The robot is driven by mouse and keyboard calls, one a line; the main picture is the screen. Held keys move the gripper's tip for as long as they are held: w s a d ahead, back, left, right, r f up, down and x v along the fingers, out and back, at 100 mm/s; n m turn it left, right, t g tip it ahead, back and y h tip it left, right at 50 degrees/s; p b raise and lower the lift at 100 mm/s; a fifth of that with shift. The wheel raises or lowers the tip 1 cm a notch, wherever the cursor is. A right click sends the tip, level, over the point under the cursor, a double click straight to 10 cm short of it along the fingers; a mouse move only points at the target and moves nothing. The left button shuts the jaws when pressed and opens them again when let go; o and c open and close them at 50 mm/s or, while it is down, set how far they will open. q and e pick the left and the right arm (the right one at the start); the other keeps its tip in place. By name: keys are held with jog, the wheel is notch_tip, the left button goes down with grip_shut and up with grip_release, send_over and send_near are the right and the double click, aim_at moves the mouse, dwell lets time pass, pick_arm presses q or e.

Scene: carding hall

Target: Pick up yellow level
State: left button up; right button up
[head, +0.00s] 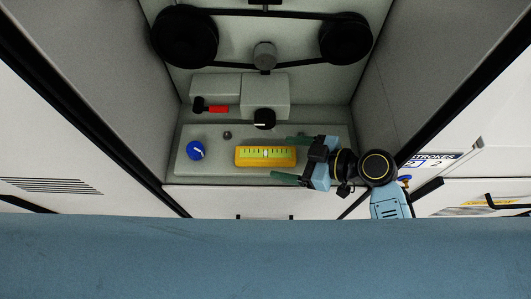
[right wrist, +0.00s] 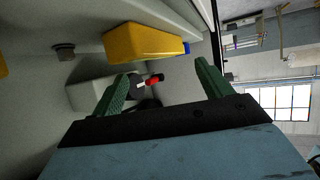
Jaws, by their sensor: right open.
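The yellow level (head: 265,163) lies on the grey ledge of the machine recess, with a pale yellow-green strip marked along its middle. In the right wrist view the level (right wrist: 135,45) shows as a yellow block above and beyond the fingertips, not clearly between them. My right gripper (head: 281,160) is open, with green fingers that straddle the level's right end in the head view. In the right wrist view the gripper (right wrist: 163,76) holds nothing. I cannot tell its exact height over the level. My left gripper is not in view.
A blue knob (head: 195,151) stands left of the level. A red-handled tool (head: 216,109) lies behind, by grey blocks (head: 265,92). A small dark knob (head: 227,135) is nearby. Black pulleys (head: 185,38) sit at the back. Side walls bound the recess.

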aim_at(267, 154)
jog(key=shift+p+x, duration=0.4)
jog(key=shift+x, duration=2.35)
jog(key=shift+w+d+f, duration=0.1)
jog(key=shift+w+d, duration=0.05)
jog(key=c, duration=1.7)
notch_tip(267, 154, up, 9)
jog(key=shift+f, duration=0.1)
jog(key=shift+r, duration=0.25)
notch_tip(267, 154, down, 7)
jog(key=b, duration=0.7)
jog(key=shift+f+b, duration=0.25)
jog(key=shift+b, duration=0.15)
